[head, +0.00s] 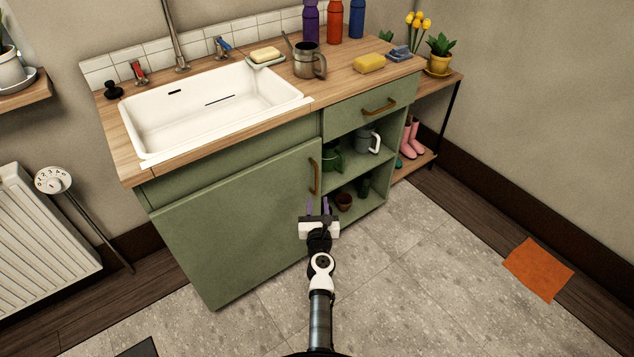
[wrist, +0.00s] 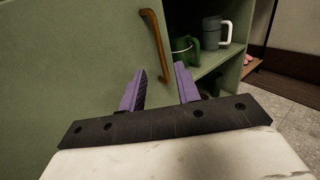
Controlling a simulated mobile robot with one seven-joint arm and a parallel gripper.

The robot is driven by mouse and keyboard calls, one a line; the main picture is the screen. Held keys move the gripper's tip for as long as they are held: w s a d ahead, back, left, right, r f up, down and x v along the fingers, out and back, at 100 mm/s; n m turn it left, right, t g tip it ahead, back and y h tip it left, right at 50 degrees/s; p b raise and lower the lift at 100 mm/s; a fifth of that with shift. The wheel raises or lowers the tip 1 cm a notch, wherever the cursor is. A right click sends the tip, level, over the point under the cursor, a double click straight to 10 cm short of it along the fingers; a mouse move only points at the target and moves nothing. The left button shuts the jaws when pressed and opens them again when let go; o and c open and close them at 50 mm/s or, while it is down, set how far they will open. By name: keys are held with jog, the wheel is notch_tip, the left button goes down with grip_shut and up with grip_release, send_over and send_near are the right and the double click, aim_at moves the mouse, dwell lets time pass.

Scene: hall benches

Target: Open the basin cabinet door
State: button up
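The basin cabinet door (head: 245,225) is a green panel under the white sink (head: 215,106), and it looks closed. Its curved wooden handle (head: 313,176) stands upright near the door's right edge. In the wrist view the handle (wrist: 155,46) shows above the fingertips, and the door (wrist: 70,70) fills the left side. My gripper (head: 317,207) is in front of the cabinet, just below the handle. Its two purple fingers (wrist: 161,84) are apart with nothing between them. The handle is not between the fingers; the exact distance to it is unclear.
Right of the door, open shelves hold a green watering can (head: 332,157), a grey mug (head: 367,139) and a brown pot (head: 344,201). A drawer with a wooden handle (head: 379,106) is above them. A radiator (head: 40,230) stands left. The tiled floor (head: 430,270) is mostly clear, with an orange cloth (head: 538,268) at right.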

aim_at(316, 180)
jog(key=w+b, duration=0.1)
jog(key=w, duration=0.3)
jog(key=w+b, duration=0.1)
jog(key=w, duration=0.4)
jog(key=shift+w+a, duration=0.2)
jog(key=shift+w, duration=0.05)
jog(key=shift+c, duration=0.4)
grip_shut()
